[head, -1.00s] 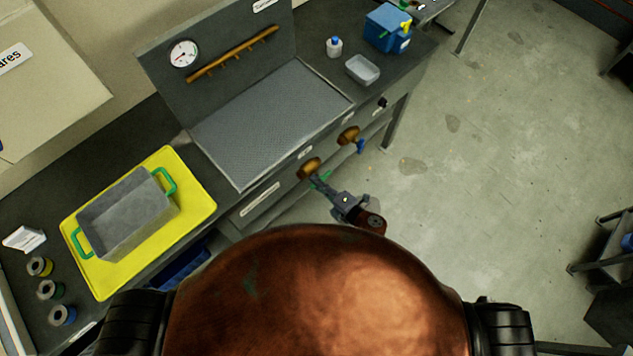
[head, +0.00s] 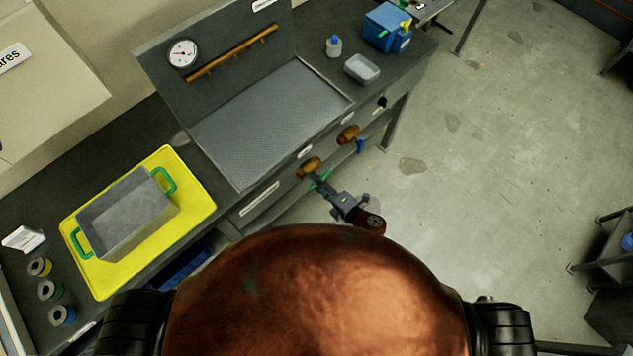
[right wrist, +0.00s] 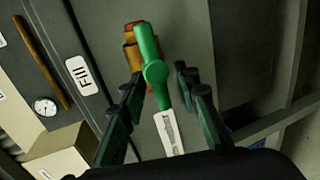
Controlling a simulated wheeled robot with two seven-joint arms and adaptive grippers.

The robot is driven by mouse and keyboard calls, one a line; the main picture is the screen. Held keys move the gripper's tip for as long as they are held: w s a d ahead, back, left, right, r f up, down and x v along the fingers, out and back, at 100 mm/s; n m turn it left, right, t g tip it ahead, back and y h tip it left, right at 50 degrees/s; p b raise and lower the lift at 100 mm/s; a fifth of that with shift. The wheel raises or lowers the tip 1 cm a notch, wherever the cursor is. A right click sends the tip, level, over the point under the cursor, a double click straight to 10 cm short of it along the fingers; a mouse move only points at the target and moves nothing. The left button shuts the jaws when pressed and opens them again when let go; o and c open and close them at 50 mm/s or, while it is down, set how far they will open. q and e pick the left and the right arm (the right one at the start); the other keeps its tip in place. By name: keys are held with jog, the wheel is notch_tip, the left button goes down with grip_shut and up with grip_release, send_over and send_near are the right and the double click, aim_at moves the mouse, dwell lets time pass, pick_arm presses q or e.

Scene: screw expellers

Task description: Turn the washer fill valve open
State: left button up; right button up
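The fill valve is a brass body (head: 309,167) on the bench's front face with a green lever handle (right wrist: 153,65). A "Fill" label (right wrist: 78,73) is beside it in the right wrist view. My right gripper (right wrist: 160,78) is open, with one dark finger on each side of the green handle and gaps showing between them. In the head view my right gripper (head: 318,182) is just below the brass body, and only small bits of green show around it. My left gripper is not in view.
A second brass valve (head: 348,135) with a blue handle (head: 361,146) is right of the fill valve. Above are a mesh-covered basin (head: 270,120) and a pressure gauge (head: 183,53). A grey bin sits on a yellow tray (head: 195,212) at left.

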jog(key=shift+d, duration=0.1)
jog(key=v, duration=1.2)
jog(key=w+d+f+m+h, duration=0.1)
jog(key=d+f+m+h, duration=0.25)
jog(key=d+f, duration=0.4)
jog(key=w+d+f+m+h, duration=0.15)
jog(key=d+f+m, duration=0.35)
jog(key=f, duration=0.5)
jog(key=s+d+f+m+g+h, duration=0.1)
jog(key=s+d+f+m+h, duration=0.15)
jog(key=s+d+f, duration=0.35)
jog(key=s+d+f+m+g+h, duration=0.15)
jog(key=d+f+m, duration=0.25)
jog(key=f, duration=0.4)
jog(key=s+d+f+m+g+h, duration=0.1)
jog(key=s+d+f+m+g, duration=0.15)
jog(key=s+f, duration=0.35)
jog(key=s+d+f+m+g+h, duration=0.1)
jog(key=s+d+f+m, duration=0.25)
jog(key=s, duration=0.45)
jog(key=s+f+m+g, duration=0.2)
jog(key=s+f, duration=0.1)
jog(key=s, duration=0.7)
jog(key=s+a+f+m+g, duration=0.1)
jog(key=s+f, duration=0.3)
jog(key=s, duration=0.6)
jog(key=shift+f+m+g, duration=0.25)
jog(key=shift+m+g, duration=0.25)
jog(key=shift+m, duration=0.4)
